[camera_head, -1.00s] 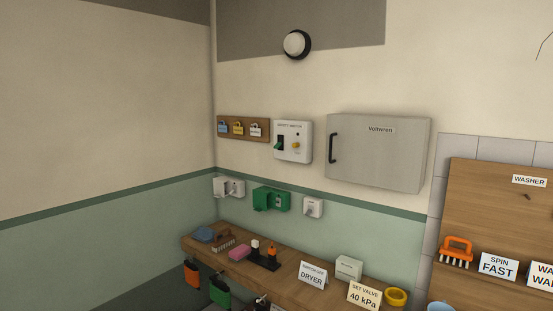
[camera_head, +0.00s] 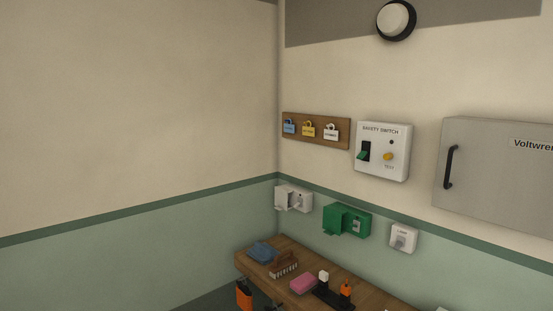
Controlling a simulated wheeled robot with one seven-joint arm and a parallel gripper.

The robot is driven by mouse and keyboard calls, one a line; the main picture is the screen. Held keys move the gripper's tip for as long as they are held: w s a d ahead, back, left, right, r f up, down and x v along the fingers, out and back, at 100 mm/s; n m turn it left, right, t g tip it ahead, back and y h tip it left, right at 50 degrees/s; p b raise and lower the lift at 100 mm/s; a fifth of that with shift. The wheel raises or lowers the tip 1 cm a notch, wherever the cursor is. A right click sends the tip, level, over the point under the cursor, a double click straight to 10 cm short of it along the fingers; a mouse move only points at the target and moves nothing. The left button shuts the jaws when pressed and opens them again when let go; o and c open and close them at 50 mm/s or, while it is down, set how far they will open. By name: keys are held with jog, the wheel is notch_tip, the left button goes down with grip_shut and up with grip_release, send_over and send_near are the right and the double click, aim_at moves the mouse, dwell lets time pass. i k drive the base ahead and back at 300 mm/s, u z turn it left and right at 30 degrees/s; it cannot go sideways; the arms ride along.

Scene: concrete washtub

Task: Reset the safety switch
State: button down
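The safety switch (camera_head: 382,151) is a white box on the right-hand wall, labelled "SAFETY SWITCH". On its left side is a rocker in a dark slot; the green lower part (camera_head: 364,155) of the rocker sticks out. On its right side are a small dark round spot (camera_head: 391,142) and a yellow button (camera_head: 388,157) marked "TEST". My gripper is not in view.
A grey cabinet (camera_head: 497,170) with a black handle hangs right of the switch. A board with several padlocks (camera_head: 316,143) hangs left.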

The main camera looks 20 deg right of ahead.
aim_at(362, 154)
jog(key=u, duration=0.2)
jog(key=i, duration=1.2)
jog(key=u, duration=0.05)
